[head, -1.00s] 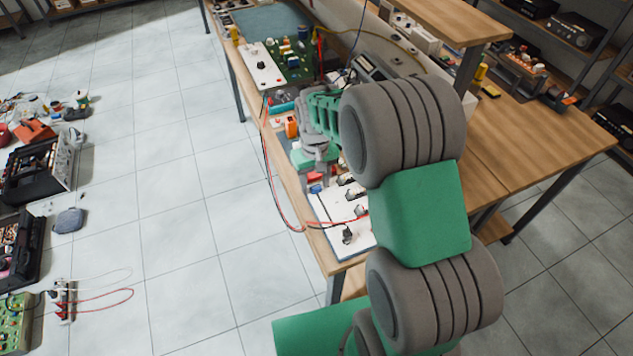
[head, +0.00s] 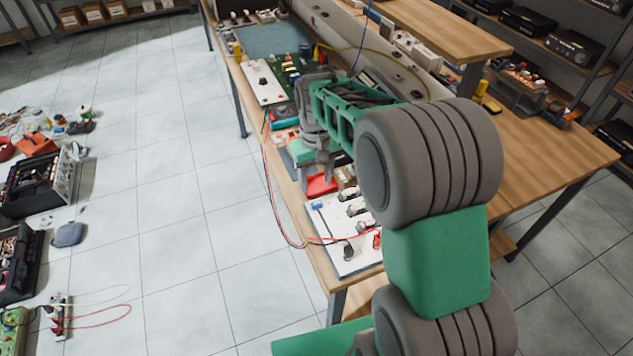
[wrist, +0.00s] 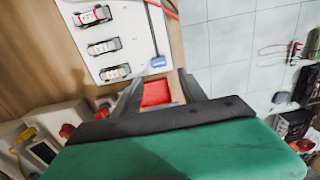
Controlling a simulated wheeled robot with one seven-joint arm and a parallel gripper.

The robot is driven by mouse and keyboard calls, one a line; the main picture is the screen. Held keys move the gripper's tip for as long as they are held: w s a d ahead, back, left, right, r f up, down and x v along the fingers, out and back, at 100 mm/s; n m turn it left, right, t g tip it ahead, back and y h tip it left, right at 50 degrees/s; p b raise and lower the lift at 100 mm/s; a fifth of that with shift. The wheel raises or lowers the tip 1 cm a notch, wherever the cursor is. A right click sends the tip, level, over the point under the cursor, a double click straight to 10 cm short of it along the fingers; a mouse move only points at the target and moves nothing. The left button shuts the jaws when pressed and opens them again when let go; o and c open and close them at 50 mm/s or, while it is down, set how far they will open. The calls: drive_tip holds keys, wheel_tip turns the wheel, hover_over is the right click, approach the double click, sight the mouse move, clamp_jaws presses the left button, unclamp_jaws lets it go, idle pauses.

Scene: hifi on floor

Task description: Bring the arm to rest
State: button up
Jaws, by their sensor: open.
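My gripper (head: 317,172) is over the workbench (head: 485,155) in the head view, pointing down near its left edge. Its grey fingers are apart, with nothing held between them. My green and grey arm reaches in from the right and hides part of the bench.
A white panel (head: 335,250) with switches and red and black leads lies at the near bench end. A circuit board (head: 297,62) and a white module (head: 262,78) lie farther back. Electronics cases (head: 38,184) stand on the floor at left; the tiled floor between is free.

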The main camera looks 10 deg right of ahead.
drive_tip(key=shift+m+g, duration=0.3)
drive_tip(key=shift+m, duration=0.1)
drive_tip(key=s+f, duration=0.3)
drive_tip(key=shift+s+f, duration=0.15)
drive_tip(key=shift+f, duration=0.1)
drive_tip(key=s, duration=0.2)
drive_tip(key=s+f, duration=0.1)
drive_tip(key=shift+s+f, duration=0.2)
drive_tip(key=shift+s, duration=0.2)
drive_tip(key=s, duration=0.2)
drive_tip(key=s+r, duration=0.1)
drive_tip(key=s, duration=0.1)
drive_tip(key=shift+d, duration=0.1)
drive_tip(key=s+r+t, duration=0.4)
drive_tip(key=s+r, duration=0.1)
drive_tip(key=r, duration=0.6)
drive_tip(key=shift+s+d+m, duration=0.2)
drive_tip(key=shift+m, duration=0.1)
